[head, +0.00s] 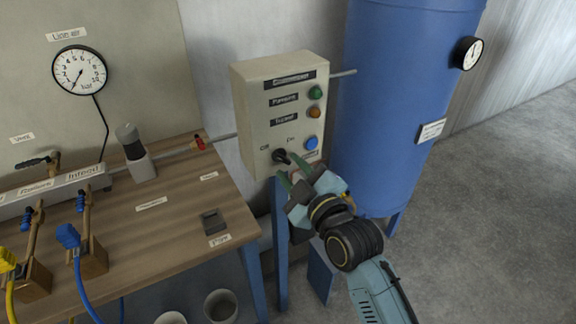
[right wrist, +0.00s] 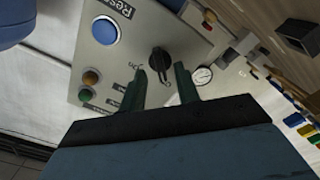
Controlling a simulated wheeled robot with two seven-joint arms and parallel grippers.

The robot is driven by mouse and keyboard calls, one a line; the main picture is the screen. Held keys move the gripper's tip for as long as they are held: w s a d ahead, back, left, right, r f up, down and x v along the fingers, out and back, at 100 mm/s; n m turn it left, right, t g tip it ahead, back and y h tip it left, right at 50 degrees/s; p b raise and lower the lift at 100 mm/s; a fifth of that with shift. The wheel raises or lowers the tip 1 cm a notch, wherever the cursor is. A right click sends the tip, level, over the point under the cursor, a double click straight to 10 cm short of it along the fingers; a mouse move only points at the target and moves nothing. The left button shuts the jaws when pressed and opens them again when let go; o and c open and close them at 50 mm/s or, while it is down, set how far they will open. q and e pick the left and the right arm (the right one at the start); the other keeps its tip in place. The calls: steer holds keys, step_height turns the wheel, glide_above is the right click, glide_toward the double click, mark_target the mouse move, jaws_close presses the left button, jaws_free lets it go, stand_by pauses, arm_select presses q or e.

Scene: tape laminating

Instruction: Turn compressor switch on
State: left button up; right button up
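The compressor control box (head: 262,105) is a beige panel beside the blue tank in the head view. Its black rotary switch (head: 280,156) sits low on the face, between the "Off" and "On" labels. In the right wrist view the switch (right wrist: 159,60) shows between and just beyond the fingertips. My right gripper (head: 292,170) is in front of the switch with its green fingers apart; they also show apart in the right wrist view (right wrist: 160,82). I cannot tell whether either finger touches the knob. My left gripper is not in view.
The box also has a blue button (head: 311,143), a green lamp (head: 316,92) and an orange lamp (head: 314,112). The blue tank (head: 400,100) stands close on the right. A wooden bench (head: 170,215) with air fittings is on the left. Open floor lies at right.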

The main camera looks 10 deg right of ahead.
steer(key=shift+x, duration=1.05)
jaws_close()
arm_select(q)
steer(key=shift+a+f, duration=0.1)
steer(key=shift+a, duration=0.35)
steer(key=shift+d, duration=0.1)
